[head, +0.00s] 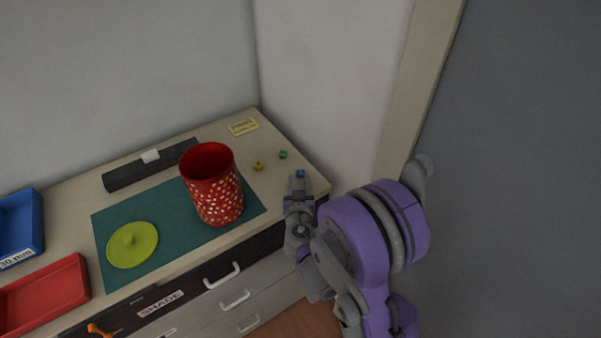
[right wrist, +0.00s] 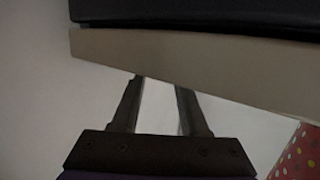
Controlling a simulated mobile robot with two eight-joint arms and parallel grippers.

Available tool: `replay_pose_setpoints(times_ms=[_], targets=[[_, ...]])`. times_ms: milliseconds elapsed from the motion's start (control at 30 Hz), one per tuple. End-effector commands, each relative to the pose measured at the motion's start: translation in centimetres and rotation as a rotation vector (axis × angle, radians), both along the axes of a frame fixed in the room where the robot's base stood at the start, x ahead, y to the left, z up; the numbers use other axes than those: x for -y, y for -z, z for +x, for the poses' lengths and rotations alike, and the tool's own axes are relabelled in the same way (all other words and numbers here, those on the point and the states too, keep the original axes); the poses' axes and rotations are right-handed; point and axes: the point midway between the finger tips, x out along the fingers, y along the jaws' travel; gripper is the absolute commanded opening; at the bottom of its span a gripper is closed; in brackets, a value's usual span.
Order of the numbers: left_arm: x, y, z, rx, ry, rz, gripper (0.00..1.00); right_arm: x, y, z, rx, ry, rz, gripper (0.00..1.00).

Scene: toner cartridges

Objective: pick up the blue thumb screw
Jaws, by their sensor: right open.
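The blue thumb screw (head: 300,173) is small and sits near the right end of the cabinet top in the head view. My right gripper (head: 298,183) is at the front right edge of the top, and its fingers reach toward the screw. The screw shows at the fingertips; I cannot tell whether it lies between them or just beyond. In the right wrist view the two fingers (right wrist: 160,85) are apart with nothing visible between them, and the screw is not seen there. My left gripper is not in view.
A yellow screw (head: 258,166) and a green screw (head: 283,154) lie nearby. A red dotted bin (head: 215,190) stands on the green mat (head: 180,220), beside a yellow-green lid (head: 132,245). Red (head: 45,297) and blue (head: 20,225) trays are left. A wall rises close behind.

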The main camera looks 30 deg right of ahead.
Motion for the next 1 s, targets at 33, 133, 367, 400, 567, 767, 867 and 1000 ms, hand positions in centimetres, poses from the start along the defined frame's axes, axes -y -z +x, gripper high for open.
replay_pose_setpoints(times_ms=[33,133,367,400,567,767,867,1000], targets=[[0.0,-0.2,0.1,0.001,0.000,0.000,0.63,0.3,-0.1,0.3,0.001,0.002,-0.001,0.44],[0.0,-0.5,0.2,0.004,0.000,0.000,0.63,1.1,-0.3,1.4,0.002,0.002,-0.001,0.44],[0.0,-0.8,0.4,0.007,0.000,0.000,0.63,2.8,0.1,4.0,0.000,0.001,-0.002,0.44],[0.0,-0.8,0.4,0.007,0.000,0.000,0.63,2.9,0.1,4.1,-0.001,0.001,-0.001,0.44],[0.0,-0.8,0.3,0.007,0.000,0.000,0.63,2.9,0.2,4.1,-0.001,0.001,-0.001,0.44],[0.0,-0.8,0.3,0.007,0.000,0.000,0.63,2.8,0.2,4.1,0.000,0.000,-0.001,0.11],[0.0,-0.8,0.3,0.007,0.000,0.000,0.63,2.8,0.2,4.1,0.000,0.000,-0.001,0.00],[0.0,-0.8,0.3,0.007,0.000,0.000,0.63,2.8,0.2,4.1,0.000,0.000,-0.001,0.00]])
